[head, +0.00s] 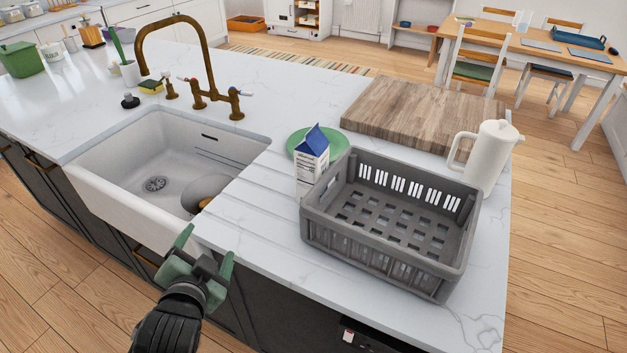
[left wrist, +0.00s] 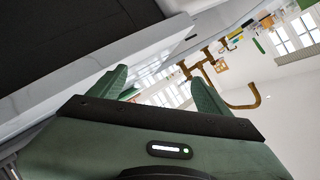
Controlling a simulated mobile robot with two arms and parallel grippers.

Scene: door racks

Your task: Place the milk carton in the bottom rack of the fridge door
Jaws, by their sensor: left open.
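The milk carton (head: 311,158) is white with a blue gable top. It stands upright on the counter, just behind the left corner of a grey crate and in front of a green plate; the crate hides its lower right part. My left gripper (head: 207,245) is open and empty at the counter's front edge, near the sink's right front corner and well apart from the carton. Its green fingers (left wrist: 160,90) also show in the left wrist view, with nothing between them. My right gripper is not in view. No fridge door rack can be made out.
The grey crate (head: 321,236) is empty and fills the counter's right front. A green plate (head: 338,144), a wooden board (head: 415,112) and a white jug (head: 491,157) stand behind it. The white sink (head: 110,190) and brass tap (head: 205,60) lie left. Counter between sink and crate is clear.

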